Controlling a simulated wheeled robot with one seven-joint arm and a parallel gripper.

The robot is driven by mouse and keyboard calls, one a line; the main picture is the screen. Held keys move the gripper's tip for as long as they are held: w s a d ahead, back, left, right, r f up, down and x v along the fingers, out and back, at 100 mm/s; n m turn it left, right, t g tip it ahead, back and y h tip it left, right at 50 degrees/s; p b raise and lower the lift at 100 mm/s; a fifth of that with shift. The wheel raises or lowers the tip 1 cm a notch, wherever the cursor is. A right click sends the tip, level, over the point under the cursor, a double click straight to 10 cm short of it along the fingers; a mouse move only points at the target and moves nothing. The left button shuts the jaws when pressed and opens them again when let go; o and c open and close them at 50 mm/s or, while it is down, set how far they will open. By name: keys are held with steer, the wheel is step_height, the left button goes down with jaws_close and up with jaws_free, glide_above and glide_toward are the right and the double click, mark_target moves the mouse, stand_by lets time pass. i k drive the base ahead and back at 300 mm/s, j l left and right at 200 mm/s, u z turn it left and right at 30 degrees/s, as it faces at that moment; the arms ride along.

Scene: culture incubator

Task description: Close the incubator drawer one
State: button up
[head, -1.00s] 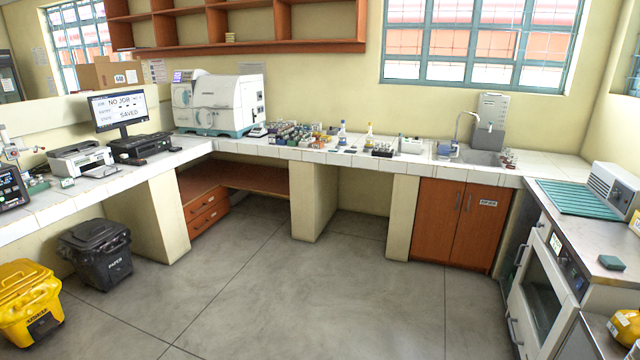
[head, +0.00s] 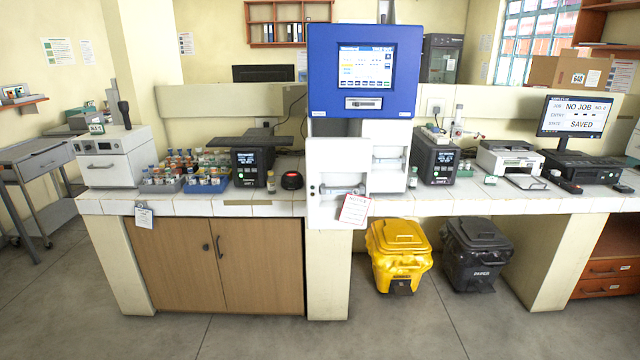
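A tall white cabinet with a blue top and a lit screen (head: 367,65) stands mid-counter in the head view; it looks like the incubator. Its lower part has two white drawer fronts with bar handles. The left drawer front (head: 337,160) looks larger and nearer and reaches forward to the counter edge, so it appears pulled out. The right drawer front (head: 390,177) sits farther back. I cannot read which drawer is numbered one. My gripper is not in view.
A paper notice (head: 355,210) hangs by the counter edge below the drawers. A yellow bin (head: 398,250) and a black bin (head: 476,250) stand under the counter. Racks of tubes (head: 187,172) and a dark device (head: 252,168) are left of the cabinet. The floor in front is clear.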

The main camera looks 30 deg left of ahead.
mark_target(336, 167)
steer(key=i+u, duration=0.6)
steer(key=u, duration=0.15)
steer(key=i+l+u, duration=0.35)
steer(key=i, duration=0.75)
